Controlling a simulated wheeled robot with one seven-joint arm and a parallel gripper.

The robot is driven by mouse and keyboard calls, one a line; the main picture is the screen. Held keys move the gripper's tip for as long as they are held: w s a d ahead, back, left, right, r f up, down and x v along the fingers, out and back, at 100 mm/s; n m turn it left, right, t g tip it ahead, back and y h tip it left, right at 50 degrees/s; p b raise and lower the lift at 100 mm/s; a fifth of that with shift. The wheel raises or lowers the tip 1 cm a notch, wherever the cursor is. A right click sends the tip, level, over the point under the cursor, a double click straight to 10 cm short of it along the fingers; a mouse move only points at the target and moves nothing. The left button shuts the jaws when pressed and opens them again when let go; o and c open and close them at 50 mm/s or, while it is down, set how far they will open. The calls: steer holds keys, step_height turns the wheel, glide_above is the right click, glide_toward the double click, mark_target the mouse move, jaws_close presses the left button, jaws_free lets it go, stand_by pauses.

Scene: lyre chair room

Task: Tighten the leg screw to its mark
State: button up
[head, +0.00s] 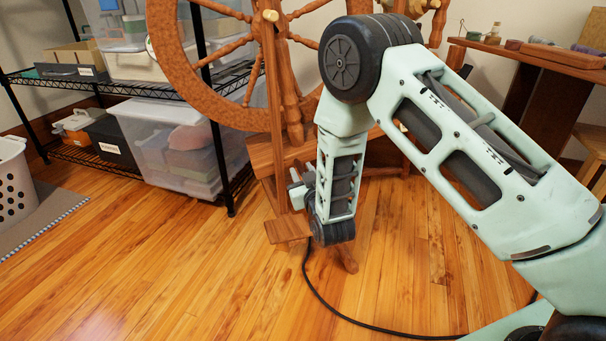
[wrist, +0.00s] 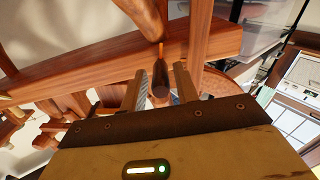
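The leg screw (wrist: 160,92) looks like a short wooden peg with a rounded end, below the reddish-brown wooden beam (wrist: 80,76) of the spinning wheel in the wrist view. A thin orange strip (wrist: 161,50) shows on the wood just above it; I cannot tell if this is the mark. My gripper (wrist: 160,80) has one finger on each side of the peg, with gaps that look visible, so it seems open around it. In the head view my gripper (head: 297,190) is low beside the spinning wheel (head: 275,120), and the screw is hidden there.
A wire shelf (head: 110,85) with clear bins (head: 185,150) stands at the left. A white basket (head: 14,180) is at the far left. A wooden table (head: 530,55) is at the back right. A black cable (head: 340,312) crosses the floor; the front left floor is clear.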

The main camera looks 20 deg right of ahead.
jaws_close()
steer(key=shift+m, duration=0.3)
steer(key=m+p, duration=0.3)
steer(key=m, duration=0.3)
steer(key=m+p, duration=0.2)
steer(key=m, duration=0.3)
steer(key=shift+m+p, duration=0.4)
steer(key=shift+s+a+m+p, duration=0.15)
steer(key=shift+m+p, duration=0.9)
steer(key=shift+m, duration=1.15)
steer(key=shift+o, duration=1.9)
jaws_free()
